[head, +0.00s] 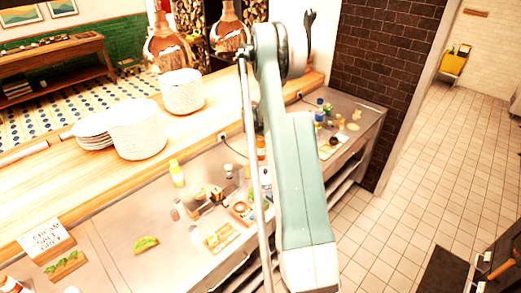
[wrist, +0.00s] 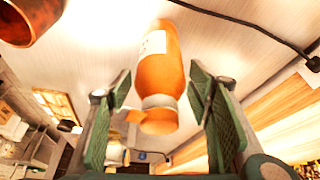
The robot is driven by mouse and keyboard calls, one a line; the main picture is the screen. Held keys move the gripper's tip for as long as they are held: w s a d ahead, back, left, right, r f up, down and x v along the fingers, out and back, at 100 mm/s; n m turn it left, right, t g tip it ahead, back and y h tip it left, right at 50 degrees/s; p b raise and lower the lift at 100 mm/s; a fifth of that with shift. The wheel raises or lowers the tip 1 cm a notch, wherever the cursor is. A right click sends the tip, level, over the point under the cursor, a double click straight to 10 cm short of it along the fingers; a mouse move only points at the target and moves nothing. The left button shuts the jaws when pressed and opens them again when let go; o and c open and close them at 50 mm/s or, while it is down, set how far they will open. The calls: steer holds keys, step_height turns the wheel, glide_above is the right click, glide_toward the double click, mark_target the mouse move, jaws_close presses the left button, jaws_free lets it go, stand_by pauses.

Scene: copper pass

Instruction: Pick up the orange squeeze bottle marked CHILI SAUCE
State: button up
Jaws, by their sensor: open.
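An orange squeeze bottle (wrist: 158,78) with a pale label and a whitish collar fills the middle of the wrist view, where the picture appears turned over. The label's words cannot be read. My gripper (wrist: 160,92) is open, with one green-padded finger on each side of the bottle. Gaps show between the bottle and both pads; I cannot tell how deep it sits between them. In the head view an orange bottle (head: 261,148) shows partly beside my arm on the steel counter, probably the same one. My gripper is hidden behind my arm there.
A yellow-green bottle (head: 177,173), small boxes and boards of food (head: 221,238) crowd the steel counter (head: 110,262). Plate stacks (head: 138,130) stand on the wooden shelf behind. Copper lamps (head: 168,48) hang above. A black cable (wrist: 245,22) runs near the bottle.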

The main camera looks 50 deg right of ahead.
steer(key=shift+f, duration=0.15)
stand_by(0.5)
steer(key=c, duration=1.2)
